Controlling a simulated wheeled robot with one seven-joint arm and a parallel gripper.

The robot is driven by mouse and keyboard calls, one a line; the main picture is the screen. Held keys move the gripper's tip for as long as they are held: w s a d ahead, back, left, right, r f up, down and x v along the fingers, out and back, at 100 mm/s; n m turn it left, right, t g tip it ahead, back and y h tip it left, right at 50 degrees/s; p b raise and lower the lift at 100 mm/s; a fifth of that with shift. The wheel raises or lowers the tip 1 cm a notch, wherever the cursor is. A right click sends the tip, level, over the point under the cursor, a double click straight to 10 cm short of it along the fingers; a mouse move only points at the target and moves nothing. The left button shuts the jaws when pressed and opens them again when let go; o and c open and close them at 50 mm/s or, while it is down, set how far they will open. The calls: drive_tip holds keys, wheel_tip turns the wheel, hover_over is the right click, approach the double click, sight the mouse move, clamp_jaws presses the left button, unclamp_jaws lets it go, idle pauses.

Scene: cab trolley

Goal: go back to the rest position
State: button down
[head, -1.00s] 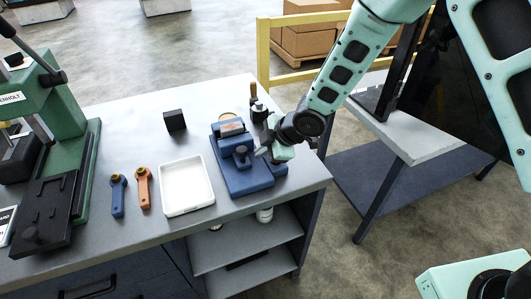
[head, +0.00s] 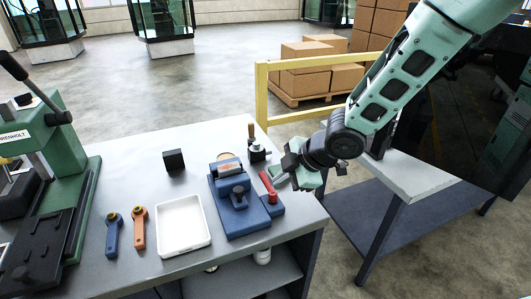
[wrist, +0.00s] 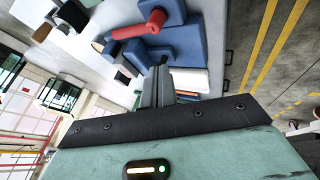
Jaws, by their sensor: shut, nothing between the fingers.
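My gripper (head: 276,179) is shut and empty. In the head view it hangs just right of the blue fixture (head: 231,203), close to the fixture's red handle (head: 268,187) and above the bench's right edge. In the wrist view my gripper's fingers (wrist: 158,72) are together, pointing towards the blue fixture (wrist: 178,42) and its red handle (wrist: 138,25). I cannot tell from these views how far the fingertips are from the handle.
On the grey bench (head: 150,182) are a white tray (head: 182,241), blue (head: 113,233) and orange (head: 138,228) tools, a black block (head: 173,160) and a green press (head: 62,165). A side table (head: 425,178) and yellow rail (head: 300,62) stand to the right and behind.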

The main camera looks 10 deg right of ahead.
drive_tip(key=s+d+r+m+g+h, duration=0.1)
drive_tip(key=s+r+m, duration=0.2)
drive_tip(key=s, duration=0.6)
drive_tip(key=s+d+r+m+g+h, duration=0.1)
drive_tip(key=s+d+r+m+h, duration=0.1)
drive_tip(key=s+m, duration=0.3)
drive_tip(key=s+d+r+m+g+h, duration=0.1)
drive_tip(key=s+r+m, duration=0.3)
drive_tip(key=s, duration=0.9)
drive_tip(key=shift+d+r+g+h, duration=0.25)
drive_tip(key=shift+d+g+h, duration=0.05)
drive_tip(key=shift+g+h, duration=0.35)
